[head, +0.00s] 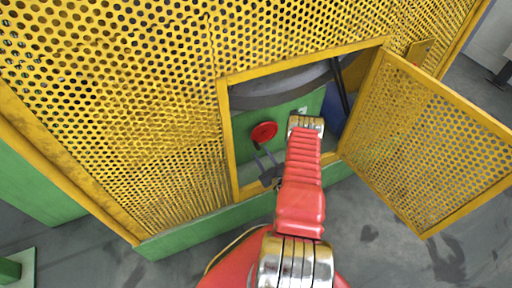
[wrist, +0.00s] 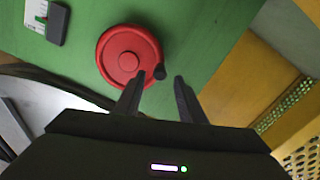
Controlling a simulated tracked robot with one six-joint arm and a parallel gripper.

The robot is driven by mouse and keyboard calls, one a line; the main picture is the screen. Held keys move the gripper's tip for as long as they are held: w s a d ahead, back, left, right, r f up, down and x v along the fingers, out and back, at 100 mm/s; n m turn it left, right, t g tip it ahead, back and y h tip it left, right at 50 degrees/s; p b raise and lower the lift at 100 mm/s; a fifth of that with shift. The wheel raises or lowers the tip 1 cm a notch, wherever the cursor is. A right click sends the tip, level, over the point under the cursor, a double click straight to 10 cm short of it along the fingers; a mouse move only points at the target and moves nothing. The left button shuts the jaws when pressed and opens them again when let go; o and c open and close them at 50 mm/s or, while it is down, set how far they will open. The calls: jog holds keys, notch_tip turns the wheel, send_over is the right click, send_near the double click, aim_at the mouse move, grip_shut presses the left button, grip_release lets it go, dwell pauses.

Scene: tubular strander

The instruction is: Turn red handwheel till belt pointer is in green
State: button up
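The red handwheel (head: 264,132) is on a green panel inside the open guard doorway. In the wrist view the red handwheel (wrist: 128,55) faces me, with a dark crank knob (wrist: 159,72) at its lower right rim. My gripper (head: 266,162) is in the opening, just below the wheel. In the wrist view my gripper (wrist: 156,84) has its fingers apart, with the knob between or just beyond the tips; I cannot tell whether they touch it. A small gauge plate (wrist: 38,14) with white, green and red marking and a dark block sits at the upper left; its pointer is not clear.
A yellow perforated guard (head: 110,100) surrounds the opening. Its yellow mesh door (head: 430,140) stands open to the right. A dark rod (head: 340,88) slants across the upper right of the opening. A dark belt (wrist: 60,84) runs below left of the wheel.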

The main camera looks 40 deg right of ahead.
aim_at(258, 150)
jog(key=x, duration=0.6)
jog(key=shift+f, duration=0.1)
jog(key=shift+c, duration=0.6)
grip_shut()
jog(key=shift+a, duration=0.1)
jog(key=shift+s+a, duration=0.1)
jog(key=shift+a, duration=0.05)
